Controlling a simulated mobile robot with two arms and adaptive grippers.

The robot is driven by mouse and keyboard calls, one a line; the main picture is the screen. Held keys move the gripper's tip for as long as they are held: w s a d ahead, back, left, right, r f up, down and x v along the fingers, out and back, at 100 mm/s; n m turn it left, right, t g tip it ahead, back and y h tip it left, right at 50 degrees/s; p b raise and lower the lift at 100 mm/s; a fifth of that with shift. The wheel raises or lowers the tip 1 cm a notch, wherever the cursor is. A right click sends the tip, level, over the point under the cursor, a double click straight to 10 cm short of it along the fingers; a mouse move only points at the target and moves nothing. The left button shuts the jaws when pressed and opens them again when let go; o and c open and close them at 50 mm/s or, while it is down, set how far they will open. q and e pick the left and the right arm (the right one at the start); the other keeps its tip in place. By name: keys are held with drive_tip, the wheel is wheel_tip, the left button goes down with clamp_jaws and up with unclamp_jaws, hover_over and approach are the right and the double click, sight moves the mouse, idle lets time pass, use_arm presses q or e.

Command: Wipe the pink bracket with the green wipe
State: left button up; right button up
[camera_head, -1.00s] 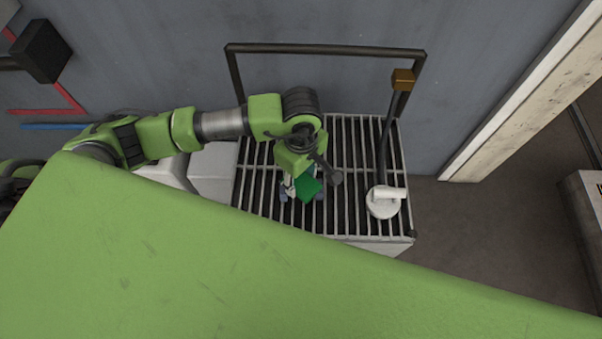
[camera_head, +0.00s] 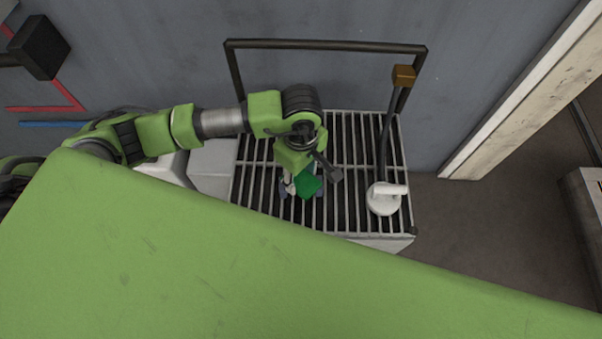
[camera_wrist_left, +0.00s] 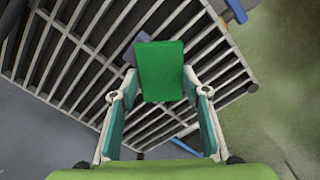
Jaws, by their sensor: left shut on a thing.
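The green wipe (camera_head: 308,185) is at the tip of my left gripper (camera_head: 301,190), over the slatted grate. In the left wrist view the wipe (camera_wrist_left: 161,72) spans between the two fingertips, and the gripper (camera_wrist_left: 158,92) is shut on it. A small blue-grey part shows behind the wipe's left edge there; I cannot tell what it is. I see no pink bracket in either view. My right gripper is in neither view.
The slatted grate (camera_head: 345,210) has a dark rail frame (camera_head: 325,45) behind it. A dark lever (camera_head: 385,130) with a brown block stands at the right, beside a white round base (camera_head: 381,203). A grey wall closes the back.

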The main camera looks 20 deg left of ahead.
use_arm(q)
drive_tip(key=shift+f+b, duration=0.35)
drive_tip(key=shift+b, duration=0.05)
